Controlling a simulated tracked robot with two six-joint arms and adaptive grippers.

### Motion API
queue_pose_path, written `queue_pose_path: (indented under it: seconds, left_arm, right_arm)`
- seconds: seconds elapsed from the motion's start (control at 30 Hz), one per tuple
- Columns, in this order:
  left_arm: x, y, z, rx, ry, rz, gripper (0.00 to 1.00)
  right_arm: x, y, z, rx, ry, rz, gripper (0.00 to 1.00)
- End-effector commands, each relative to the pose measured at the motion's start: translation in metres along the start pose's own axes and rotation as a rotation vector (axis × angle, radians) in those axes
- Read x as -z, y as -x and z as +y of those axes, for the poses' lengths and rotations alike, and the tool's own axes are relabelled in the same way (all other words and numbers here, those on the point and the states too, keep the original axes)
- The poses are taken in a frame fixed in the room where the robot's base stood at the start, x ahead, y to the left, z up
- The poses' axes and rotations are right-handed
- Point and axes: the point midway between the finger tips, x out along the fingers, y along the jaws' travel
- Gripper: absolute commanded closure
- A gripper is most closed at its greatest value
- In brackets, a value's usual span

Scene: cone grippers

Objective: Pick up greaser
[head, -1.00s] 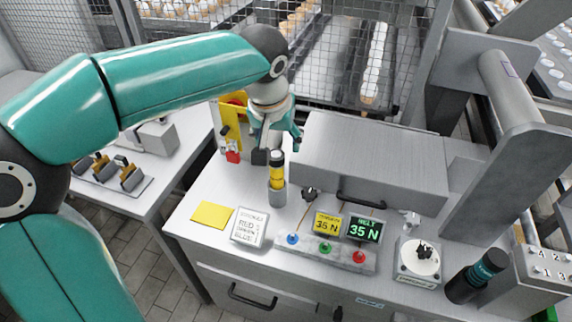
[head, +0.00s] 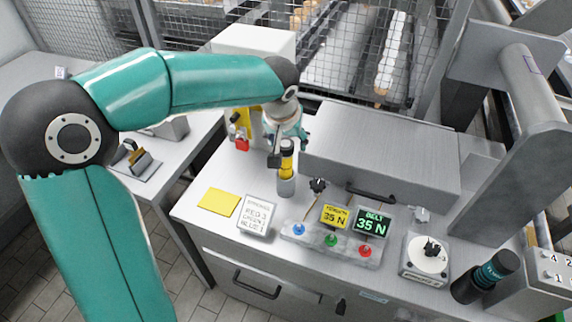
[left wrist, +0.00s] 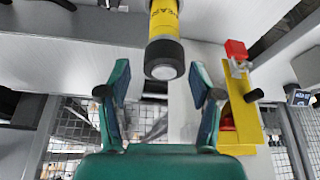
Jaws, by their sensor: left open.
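The greaser (head: 287,158), a yellow cylinder with black ends, stands upright in a grey metal cup (head: 286,187) on the bench. In the left wrist view the greaser (left wrist: 165,40) shows its round dark end, centred just beyond the fingers. My left gripper (head: 288,147) is open at the greaser's top end, seen from above in the head view. Its two teal fingers (left wrist: 160,100) stand apart with nothing between their tips. The head view does not show clearly whether a finger touches the greaser. My right gripper is not in view.
A yellow stand with a red part (head: 242,143) is close behind the gripper. A large grey box (head: 380,155) stands to the right. In front are a button panel (head: 318,246), a white sign (head: 256,215) and a yellow sheet (head: 218,202). A dark cylinder (head: 484,277) is at far right.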

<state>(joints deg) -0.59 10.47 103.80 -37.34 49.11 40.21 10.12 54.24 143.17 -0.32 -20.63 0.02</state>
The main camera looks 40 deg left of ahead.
Motion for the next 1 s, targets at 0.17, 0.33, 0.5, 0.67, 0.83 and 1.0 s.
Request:
queue_pose_path:
  seconds: [0.17, 0.33, 0.5, 0.67, 0.83, 1.0]
  left_arm:
    - [-0.007, -0.024, -0.004, 0.002, -0.001, -0.005, 0.36]
    - [-0.007, -0.043, -0.004, 0.001, 0.000, -0.003, 0.36]
    - [-0.007, -0.047, -0.004, 0.000, 0.001, -0.002, 0.36]
    - [-0.007, -0.046, -0.004, 0.000, 0.001, -0.001, 0.44]
    - [-0.007, -0.046, -0.004, 0.000, 0.001, -0.001, 0.72]
    - [-0.007, -0.046, -0.004, 0.000, 0.001, -0.001, 1.00]
  right_arm:
    - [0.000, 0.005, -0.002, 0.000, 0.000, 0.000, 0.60]
    - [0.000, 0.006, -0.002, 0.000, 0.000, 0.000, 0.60]
    - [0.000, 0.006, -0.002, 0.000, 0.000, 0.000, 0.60]
    - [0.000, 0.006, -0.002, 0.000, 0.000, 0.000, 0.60]
    - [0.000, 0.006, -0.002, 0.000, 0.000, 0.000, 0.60]
    - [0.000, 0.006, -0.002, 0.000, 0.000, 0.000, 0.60]
